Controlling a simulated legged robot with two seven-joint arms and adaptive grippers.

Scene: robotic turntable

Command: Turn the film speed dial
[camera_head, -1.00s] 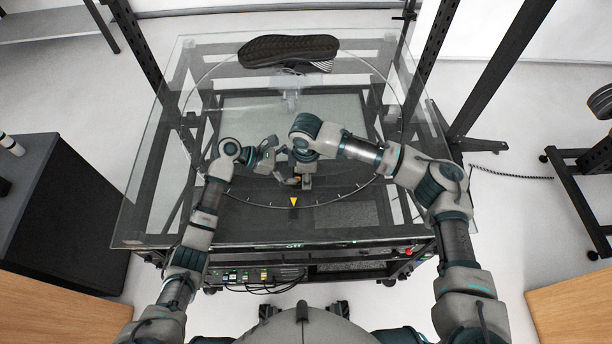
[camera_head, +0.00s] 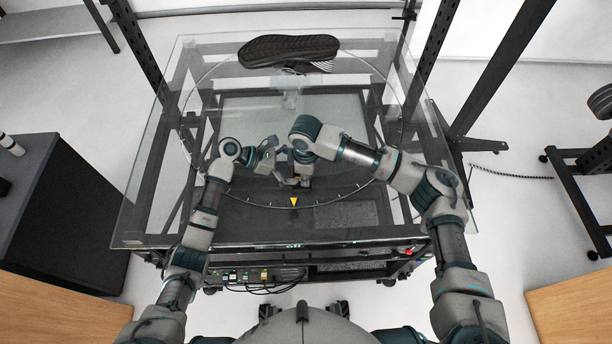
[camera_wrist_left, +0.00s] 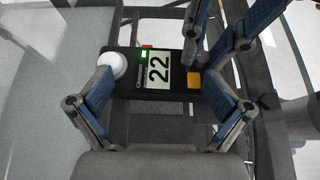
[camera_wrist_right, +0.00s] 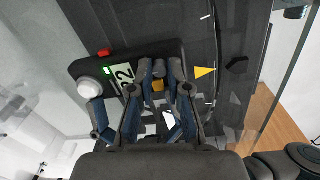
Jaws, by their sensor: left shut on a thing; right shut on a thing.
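A small black device (camera_wrist_left: 150,94) shows in the left wrist view, with a pale display (camera_wrist_left: 156,70) reading 22. A round white knob (camera_wrist_left: 112,65) sits at one end, an orange button (camera_wrist_left: 194,80) at the other. I cannot tell which part is the film speed dial. My left gripper (camera_wrist_left: 160,75) is shut across the device, one fingertip beside the white knob. My right gripper (camera_wrist_right: 163,72) is shut on the device near the orange button, which also shows between its fingers in the right wrist view (camera_wrist_right: 157,86). In the head view both wrists mostly hide the device.
A glass-topped turntable (camera_head: 150,215) lies under my arms, with a yellow triangular marker (camera_head: 294,202) near its front. A dark cabinet (camera_head: 80,215) is at the left. Glass on both sides is clear.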

